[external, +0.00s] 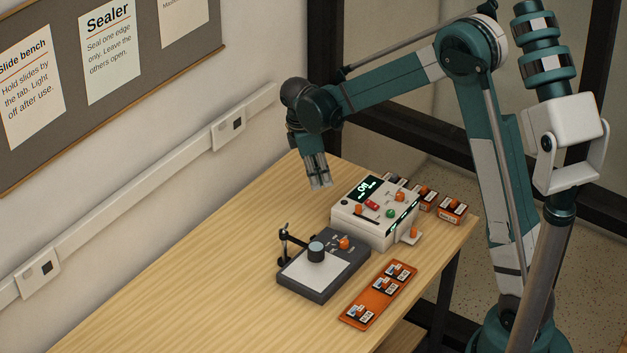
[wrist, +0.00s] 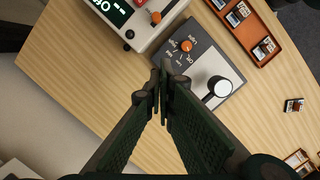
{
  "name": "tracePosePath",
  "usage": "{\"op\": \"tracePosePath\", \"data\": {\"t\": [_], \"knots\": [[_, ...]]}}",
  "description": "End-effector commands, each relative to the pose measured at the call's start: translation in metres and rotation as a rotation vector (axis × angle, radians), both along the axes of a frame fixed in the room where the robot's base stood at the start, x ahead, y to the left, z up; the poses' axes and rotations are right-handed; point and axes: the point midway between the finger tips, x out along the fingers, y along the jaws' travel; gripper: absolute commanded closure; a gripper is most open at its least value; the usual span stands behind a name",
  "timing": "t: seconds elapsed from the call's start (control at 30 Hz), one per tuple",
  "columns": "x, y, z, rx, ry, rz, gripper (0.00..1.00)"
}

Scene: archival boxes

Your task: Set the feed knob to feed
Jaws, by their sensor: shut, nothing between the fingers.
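The white machine (external: 352,228) stands on the bench with a lit display (external: 368,188). It carries orange controls, a red part (external: 372,204) and a green button (external: 390,213). I cannot read which control is the feed knob. One orange knob (external: 400,196) is on its top at the back, another (external: 358,209) at its left. In the wrist view part of the machine (wrist: 165,12) shows at the top, with an orange control (wrist: 156,17). My gripper (external: 320,186) is shut and empty, pointing down in the air beside the machine's left; its fingertips (wrist: 160,88) meet in the wrist view.
A dark slide bench (external: 318,285) with a white panel, an upright post and its own orange knob (external: 344,244) stands in front of the machine. An orange tray (external: 364,312) holds several slides. More orange boxes (external: 452,209) stand behind. The left of the bench top (external: 190,290) is clear.

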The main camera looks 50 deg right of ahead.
Motion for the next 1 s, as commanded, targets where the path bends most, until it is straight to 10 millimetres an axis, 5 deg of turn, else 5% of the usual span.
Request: {"op": "tracePosePath", "data": {"t": [1.0], "knots": [[0.008,-0.014,-0.020,0.005,0.043,0.028,1.00]]}}
